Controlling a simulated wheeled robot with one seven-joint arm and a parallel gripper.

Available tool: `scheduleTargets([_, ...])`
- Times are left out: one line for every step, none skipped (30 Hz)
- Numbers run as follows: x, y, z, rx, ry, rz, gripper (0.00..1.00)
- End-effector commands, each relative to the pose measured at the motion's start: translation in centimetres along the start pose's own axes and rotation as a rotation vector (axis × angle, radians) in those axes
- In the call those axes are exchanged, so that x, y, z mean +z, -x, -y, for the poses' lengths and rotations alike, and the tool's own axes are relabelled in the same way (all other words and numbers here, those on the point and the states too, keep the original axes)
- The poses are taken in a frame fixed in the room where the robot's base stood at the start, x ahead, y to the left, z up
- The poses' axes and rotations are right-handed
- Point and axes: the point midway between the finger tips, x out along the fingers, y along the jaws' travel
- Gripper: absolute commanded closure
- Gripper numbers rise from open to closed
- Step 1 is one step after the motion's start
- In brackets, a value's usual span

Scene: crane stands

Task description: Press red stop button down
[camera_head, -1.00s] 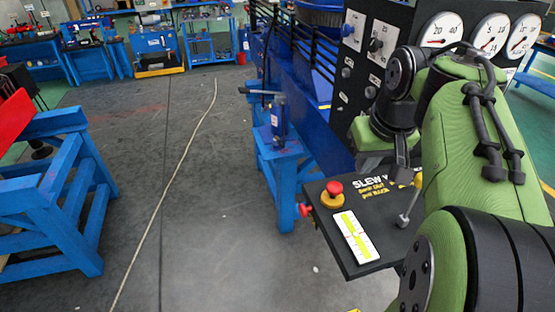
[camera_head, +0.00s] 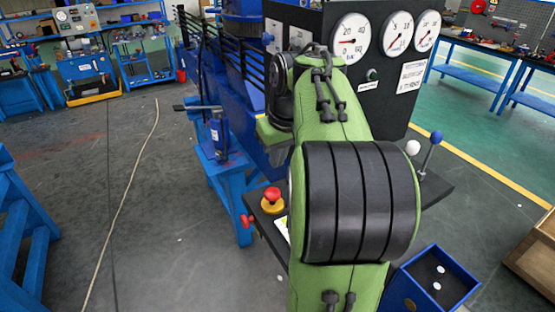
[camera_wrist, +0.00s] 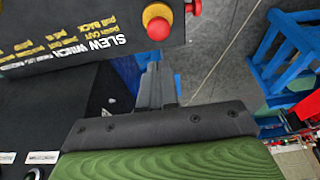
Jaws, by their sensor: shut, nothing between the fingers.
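The red stop button (camera_head: 271,194) is a round mushroom head on a yellow base, at the left end of a dark control panel (camera_head: 265,227). In the wrist view the red button (camera_wrist: 158,29) shows at top centre on the panel marked "SLEW WINCH" (camera_wrist: 40,62). My gripper (camera_wrist: 155,72) shows below it in that picture, its fingers shut and empty, apart from the button. In the head view my green arm hides the gripper and most of the panel.
A smaller red knob (camera_head: 247,220) sticks out of the panel's side. Levers with white (camera_head: 413,147) and blue (camera_head: 436,137) balls stand at the panel's right. A blue bin (camera_head: 440,275) is at lower right. A blue stand (camera_head: 222,180) is close on the left. Open floor lies farther left.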

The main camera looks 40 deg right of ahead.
Motion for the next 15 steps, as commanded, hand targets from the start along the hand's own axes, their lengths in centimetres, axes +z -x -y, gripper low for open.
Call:
scheduleTargets([0.2,-1.8,0.1,-0.002,0.001,0.004,1.0])
scheduleTargets([0.2,-2.4,0.0,-0.002,-0.001,0.004,1.0])
scheduleTargets([0.2,-3.2,0.1,-0.002,0.0,0.004,1.0])
scheduleTargets([0.2,-3.9,0.1,-0.001,0.002,0.004,1.0])
scheduleTargets([0.2,-4.5,0.1,-0.002,0.0,0.004,1.0])
scheduleTargets([0.2,-5.3,0.1,-0.003,0.002,0.004,1.0])
scheduleTargets([0.2,-6.0,0.1,-0.002,0.001,0.004,1.0])
scheduleTargets([0.3,-6.5,0.0,-0.001,0.0,0.004,1.0])
scheduleTargets([0.6,-7.2,0.0,-0.001,-0.001,0.004,1.0])
scheduleTargets([0.7,-7.6,0.0,0.0,-0.001,0.003,1.0])
scheduleTargets([0.8,-8.1,0.0,0.0,0.0,0.004,1.0])
scheduleTargets([0.9,-8.5,0.0,0.0,0.0,0.002,1.0])
scheduleTargets([1.0,-8.8,0.0,0.0,0.0,0.002,1.0])
scheduleTargets([1.1,-9.0,0.0,0.0,0.0,0.002,1.0])
scheduleTargets([1.1,-9.2,0.0,0.001,0.0,0.0,1.0])
